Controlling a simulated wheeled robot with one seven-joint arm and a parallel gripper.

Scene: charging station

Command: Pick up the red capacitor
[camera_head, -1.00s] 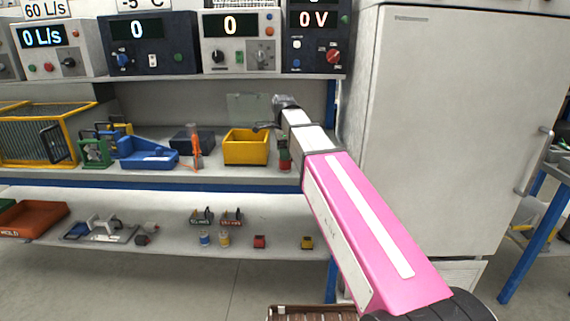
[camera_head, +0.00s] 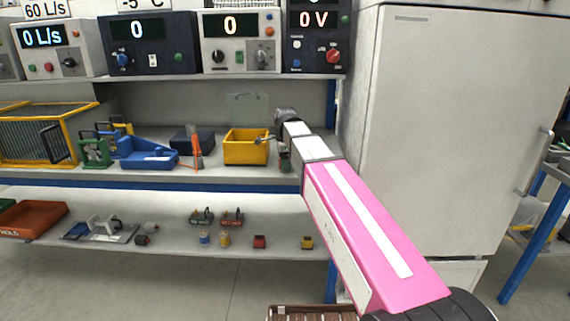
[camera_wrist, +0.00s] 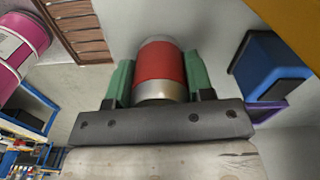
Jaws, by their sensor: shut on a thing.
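The red capacitor (camera_wrist: 157,66) is a red cylinder with silver ends. In the wrist view it sits between the green fingers of my gripper (camera_wrist: 160,80), with a finger touching each side. In the head view my gripper (camera_head: 284,160) is small and hangs at the right of the yellow bin, over the upper shelf's front. The capacitor cannot be made out clearly there.
The yellow bin (camera_head: 245,148), an orange pointed tool (camera_head: 197,148) and a blue tray (camera_head: 148,154) stand on the upper shelf (camera_head: 240,172). A grey cabinet (camera_head: 450,130) is close on the right. Several small parts lie on the lower shelf (camera_head: 180,245).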

